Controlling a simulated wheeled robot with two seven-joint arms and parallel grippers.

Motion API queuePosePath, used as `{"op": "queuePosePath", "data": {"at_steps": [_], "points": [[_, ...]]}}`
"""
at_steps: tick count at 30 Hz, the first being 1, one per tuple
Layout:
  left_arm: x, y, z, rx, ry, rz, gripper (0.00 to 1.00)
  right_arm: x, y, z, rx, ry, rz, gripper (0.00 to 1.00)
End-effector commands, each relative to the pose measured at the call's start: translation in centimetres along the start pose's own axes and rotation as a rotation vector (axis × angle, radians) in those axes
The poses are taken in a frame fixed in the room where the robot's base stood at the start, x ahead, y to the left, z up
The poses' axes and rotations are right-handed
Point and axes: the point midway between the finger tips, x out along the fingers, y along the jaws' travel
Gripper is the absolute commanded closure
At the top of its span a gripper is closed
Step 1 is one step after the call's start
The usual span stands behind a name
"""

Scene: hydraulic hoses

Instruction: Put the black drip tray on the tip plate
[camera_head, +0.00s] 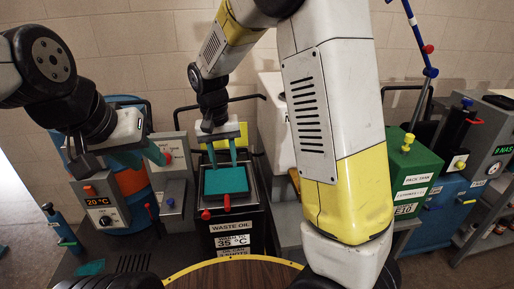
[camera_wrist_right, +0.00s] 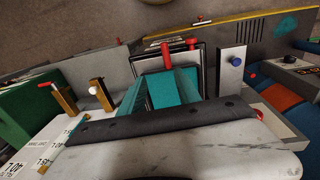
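My right gripper (camera_head: 223,161) points down over the waste oil unit (camera_head: 233,226), its two teal fingers apart. A flat teal plate (camera_head: 226,181) lies just below the fingertips, inside a black frame (camera_head: 256,192) on top of the unit. I cannot tell whether the fingertips touch it. The right wrist view shows the teal fingers on both sides of a teal surface (camera_wrist_right: 172,90), with the black frame (camera_wrist_right: 150,66) beyond. I cannot clearly pick out the black drip tray from this frame. My left gripper (camera_head: 141,157) has teal fingers apart and seems empty, near the 20 °C unit.
The 20 °C control box (camera_head: 103,203) stands at left. A red lever (camera_head: 227,202) is at the front of the waste oil unit. A green pack tank (camera_head: 413,166) stands at right. A round brown table (camera_head: 232,275) with a yellow rim is in front.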

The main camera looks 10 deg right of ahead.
Motion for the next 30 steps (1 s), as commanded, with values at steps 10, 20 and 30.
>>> {"op": "queuePosePath", "data": {"at_steps": [10,20,30], "points": [[0.0,0.0,0.0,0.0,0.0,0.0,0.64,-9.6,9.4,7.4,0.012,0.211,-0.248,0.6],[0.0,0.0,0.0,0.0,0.0,0.0,0.64,-13.0,14.0,15.4,-0.005,0.465,-0.273,0.6],[0.0,0.0,0.0,0.0,0.0,0.0,0.64,-13.2,14.6,17.3,-0.013,0.527,-0.253,0.6]]}}
